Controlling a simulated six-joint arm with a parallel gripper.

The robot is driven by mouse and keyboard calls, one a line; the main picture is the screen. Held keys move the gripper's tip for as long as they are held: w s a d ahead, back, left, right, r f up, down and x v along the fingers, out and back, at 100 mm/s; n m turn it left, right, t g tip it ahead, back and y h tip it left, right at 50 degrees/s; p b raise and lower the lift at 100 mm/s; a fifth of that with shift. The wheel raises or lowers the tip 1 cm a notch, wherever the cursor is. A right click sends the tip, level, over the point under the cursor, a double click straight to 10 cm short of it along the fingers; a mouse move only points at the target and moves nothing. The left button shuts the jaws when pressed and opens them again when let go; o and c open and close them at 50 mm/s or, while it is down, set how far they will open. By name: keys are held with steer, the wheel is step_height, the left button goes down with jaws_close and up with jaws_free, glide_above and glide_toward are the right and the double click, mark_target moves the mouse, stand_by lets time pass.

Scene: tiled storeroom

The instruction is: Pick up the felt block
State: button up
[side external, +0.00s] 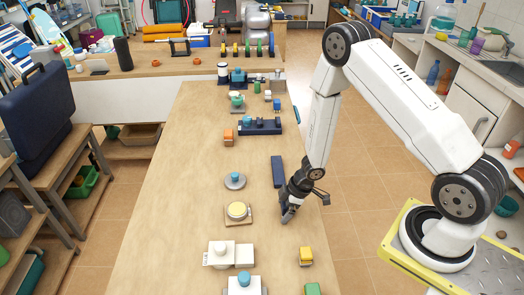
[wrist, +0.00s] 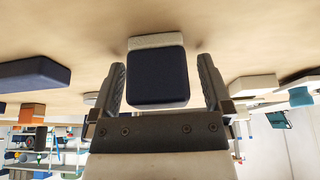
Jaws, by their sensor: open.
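A dark navy block with a pale cream layer (wrist: 157,80), which looks like the felt block, sits between my fingers in the wrist view, with a gap on each side. My gripper (wrist: 162,85) is open around it, one finger to its left and one to its right. In the side external view my gripper (side external: 288,216) points down close to the tabletop near the table's right edge. The block cannot be made out there. Whether it touches the table is hard to tell.
On the wooden table (side external: 180,200), a navy bar (side external: 278,171) lies just behind my gripper. The table's left side is clear.

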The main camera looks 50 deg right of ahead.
steer(key=c, duration=1.3)
steer(key=shift+r, duration=0.15)
steer(key=shift+r, duration=8.85)
steer(key=o, duration=0.8)
steer(key=shift+c, duration=0.2)
steer(key=c, duration=0.6)
